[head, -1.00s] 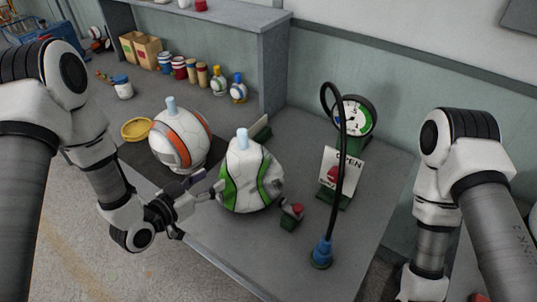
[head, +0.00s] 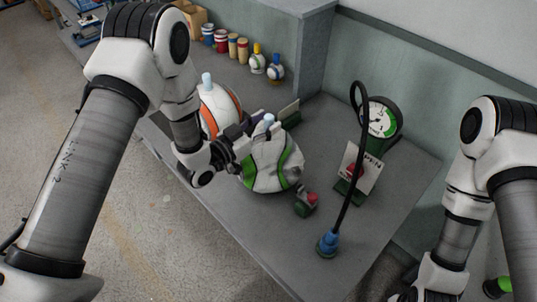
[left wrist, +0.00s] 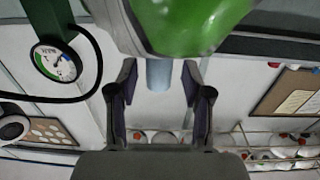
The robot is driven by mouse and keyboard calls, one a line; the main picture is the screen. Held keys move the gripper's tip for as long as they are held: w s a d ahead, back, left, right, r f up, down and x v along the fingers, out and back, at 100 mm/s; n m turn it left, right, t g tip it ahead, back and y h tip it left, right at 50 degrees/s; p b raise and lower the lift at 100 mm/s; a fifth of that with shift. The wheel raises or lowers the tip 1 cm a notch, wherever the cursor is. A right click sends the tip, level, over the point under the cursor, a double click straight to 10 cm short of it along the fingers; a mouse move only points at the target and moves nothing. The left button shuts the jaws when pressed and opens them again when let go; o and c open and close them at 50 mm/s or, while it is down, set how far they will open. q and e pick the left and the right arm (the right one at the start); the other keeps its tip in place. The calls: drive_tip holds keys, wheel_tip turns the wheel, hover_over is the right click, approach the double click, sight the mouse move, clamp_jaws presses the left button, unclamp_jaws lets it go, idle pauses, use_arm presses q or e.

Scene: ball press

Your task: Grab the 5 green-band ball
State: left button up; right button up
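The white ball with green bands (head: 272,168) sits on the grey bench, slightly crumpled, with a pale blue peg (head: 269,119) on top. My left gripper (head: 254,130) is at the upper left of this ball, by the peg. In the left wrist view, the open fingers (left wrist: 160,72) stand on either side of the blue peg, with a gap on each side. The ball's green band (left wrist: 195,25) fills the top of that view. My right arm is at the right edge of the head view; its fingers are out of sight.
An orange-banded ball (head: 218,105) stands close behind my left wrist. A small red-topped green block (head: 306,203), a hose with a blue base (head: 328,243), a sign (head: 361,168) and a gauge (head: 380,118) stand to the right. Bare bench (head: 290,235) lies in front.

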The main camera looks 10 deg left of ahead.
use_arm(q)
drive_tip(key=shift+a, duration=0.1)
drive_tip(key=c, duration=0.5)
drive_tip(key=shift+d, duration=0.2)
clamp_jaws()
drive_tip(key=shift+a+r, duration=0.1)
drive_tip(key=shift+r, duration=0.05)
